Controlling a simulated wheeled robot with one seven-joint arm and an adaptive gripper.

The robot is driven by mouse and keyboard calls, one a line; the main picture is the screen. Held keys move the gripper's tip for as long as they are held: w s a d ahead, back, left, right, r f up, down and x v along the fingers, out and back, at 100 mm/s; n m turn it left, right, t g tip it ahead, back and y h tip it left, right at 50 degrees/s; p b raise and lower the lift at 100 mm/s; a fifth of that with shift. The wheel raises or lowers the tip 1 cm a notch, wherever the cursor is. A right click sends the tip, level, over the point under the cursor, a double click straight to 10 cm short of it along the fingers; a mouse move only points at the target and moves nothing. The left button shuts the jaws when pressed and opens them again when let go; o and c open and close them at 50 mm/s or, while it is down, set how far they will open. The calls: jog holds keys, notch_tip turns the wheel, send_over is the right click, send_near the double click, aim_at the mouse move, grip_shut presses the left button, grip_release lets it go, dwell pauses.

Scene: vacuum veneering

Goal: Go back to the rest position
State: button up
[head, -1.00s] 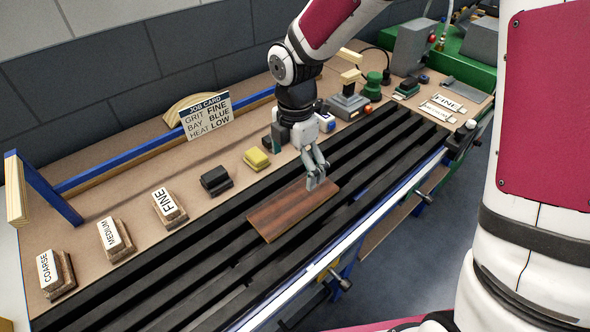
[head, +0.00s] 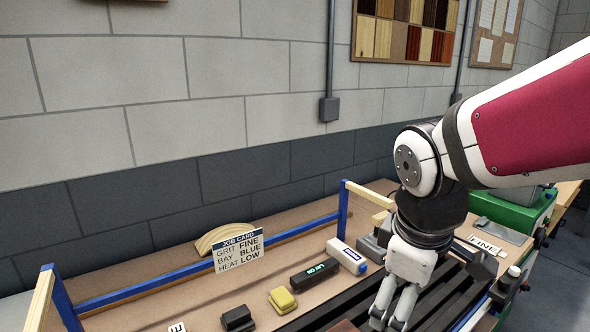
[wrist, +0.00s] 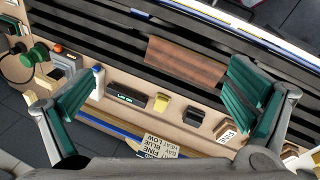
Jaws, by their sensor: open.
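My gripper (head: 394,305) is in the right part of the head view, pointing down above the dark slatted bench. In the wrist view my gripper (wrist: 160,112) is open, its two green-padded fingers wide apart with nothing between them. A reddish-brown wood board (wrist: 186,62) lies on the black slats beyond the fingers, apart from them. In the head view only a sliver of that board shows at the bottom edge.
A job card (head: 238,252) reads grit FINE, bay BLUE, heat LOW. A yellow block (head: 283,301), a black block (head: 238,318), a dark device with green display (head: 315,273) and a white-blue item (head: 347,256) stand on the bench. A blue-railed frame (head: 150,284) runs along the back.

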jog(key=s+d+r+m+t, duration=0.1)
jog(key=s+r+m, duration=0.1)
jog(key=s+m, duration=0.3)
jog(key=s+d+r+m+t+y, duration=0.1)
jog(key=s+d+r+m, duration=0.1)
jog(key=s+m, duration=0.3)
jog(key=shift+r, duration=0.25)
jog(key=shift+s, duration=0.1)
